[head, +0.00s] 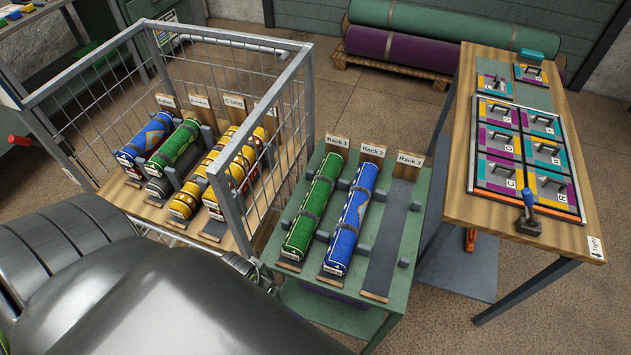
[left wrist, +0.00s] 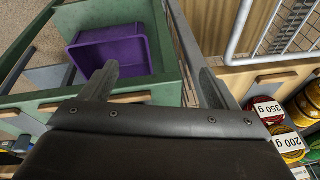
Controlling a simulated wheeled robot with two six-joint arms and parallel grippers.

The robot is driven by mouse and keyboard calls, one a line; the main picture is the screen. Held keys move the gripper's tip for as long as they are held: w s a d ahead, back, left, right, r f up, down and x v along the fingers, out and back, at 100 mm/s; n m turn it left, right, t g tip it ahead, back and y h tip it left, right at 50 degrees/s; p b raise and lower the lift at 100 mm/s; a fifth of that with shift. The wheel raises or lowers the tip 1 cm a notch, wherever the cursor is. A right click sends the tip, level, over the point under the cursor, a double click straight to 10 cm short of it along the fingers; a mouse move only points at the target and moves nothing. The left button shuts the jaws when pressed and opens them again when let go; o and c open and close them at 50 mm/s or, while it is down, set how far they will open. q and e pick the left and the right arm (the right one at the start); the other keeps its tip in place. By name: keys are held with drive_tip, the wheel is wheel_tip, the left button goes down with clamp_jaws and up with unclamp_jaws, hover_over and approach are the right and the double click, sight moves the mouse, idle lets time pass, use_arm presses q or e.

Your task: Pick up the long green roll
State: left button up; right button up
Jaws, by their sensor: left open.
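A green roll (head: 313,213) lies in the Rack 1 slot of the green stand (head: 405,282), held by dark straps. A shorter-looking green roll (head: 176,150) lies in the wire cage. My left gripper (left wrist: 157,82) shows in the left wrist view. Its two fingers are apart with nothing between them. They are above green framework and a purple bin (left wrist: 118,50). The head view does not show its fingers. My right gripper is in neither view.
A blue roll (head: 350,218) lies in Rack 2; Rack 3 (head: 395,235) is empty. The wire cage (head: 228,205) has tall mesh sides and holds blue and yellow rolls too. A wooden table (head: 455,200) with a coloured panel stands at right. Weight-labelled roll ends (left wrist: 285,142) show in the wrist view.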

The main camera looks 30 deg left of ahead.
use_arm(q)
drive_tip(key=w+r+t, duration=0.1)
drive_tip(key=w+r, duration=0.2)
drive_tip(key=r, duration=0.6)
drive_tip(key=n+t, duration=0.2)
approach(313, 201)
drive_tip(key=x, duration=0.7)
drive_tip(key=shift+a+f, duration=0.1)
drive_tip(key=shift+a, duration=0.15)
drive_tip(key=shift+d+x, duration=0.2)
drive_tip(key=shift+x, duration=2.55)
drive_tip(key=c, duration=1.3)
drive_tip(key=shift+c, duration=0.2)
